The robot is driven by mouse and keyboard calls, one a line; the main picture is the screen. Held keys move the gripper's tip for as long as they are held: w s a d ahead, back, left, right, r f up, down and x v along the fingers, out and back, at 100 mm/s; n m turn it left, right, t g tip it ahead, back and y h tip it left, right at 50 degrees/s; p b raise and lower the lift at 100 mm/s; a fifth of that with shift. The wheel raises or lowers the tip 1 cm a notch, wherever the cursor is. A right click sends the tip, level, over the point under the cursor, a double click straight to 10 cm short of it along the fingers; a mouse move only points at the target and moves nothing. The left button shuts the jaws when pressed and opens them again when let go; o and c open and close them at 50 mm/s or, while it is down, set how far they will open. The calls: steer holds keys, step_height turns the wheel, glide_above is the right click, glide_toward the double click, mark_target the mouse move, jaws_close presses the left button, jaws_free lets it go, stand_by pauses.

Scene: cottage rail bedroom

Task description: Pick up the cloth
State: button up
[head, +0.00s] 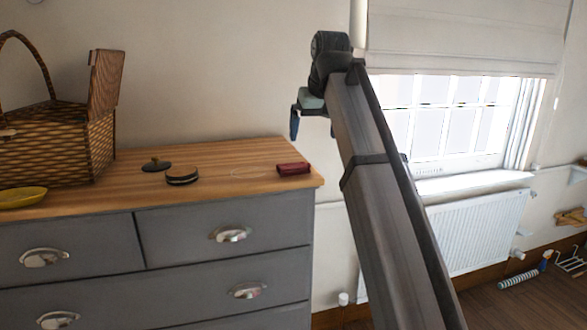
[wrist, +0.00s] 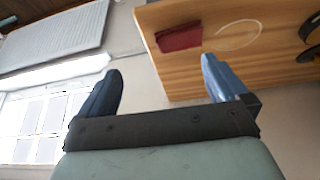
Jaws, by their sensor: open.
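The cloth looks to be the small dark red folded bundle (head: 293,168) on the right end of the wooden dresser top (head: 215,157), close to its edge. It also shows in the wrist view (wrist: 179,37), beyond and between my fingertips. My gripper (head: 295,122) is above the right end of the dresser, apart from the bundle. In the wrist view its two blue fingers are wide apart with nothing between them (wrist: 160,75).
A wicker basket (head: 60,148), a yellow dish (head: 22,197), a dark small-knobbed item (head: 156,164), a round dark item (head: 182,176) and a thin pale ring (head: 251,172) are on the dresser. A radiator (head: 480,233) and window (head: 445,120) are at right.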

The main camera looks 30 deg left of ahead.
step_height(320, 180, up, 2)
steer(key=s+a+n, duration=0.1)
steer(key=a, duration=0.1)
glide_above(294, 163)
steer(key=s+d, duration=0.2)
steer(key=shift+g, duration=0.4)
steer(key=f, duration=0.6)
steer(key=shift+w+d+f, duration=0.1)
steer(key=shift+w+f, duration=0.1)
steer(key=shift+f, duration=0.2)
steer(key=shift+x, duration=3.15)
steer(key=shift+w+r, duration=0.15)
steer(key=shift+r, duration=0.05)
steer(key=c, duration=0.7)
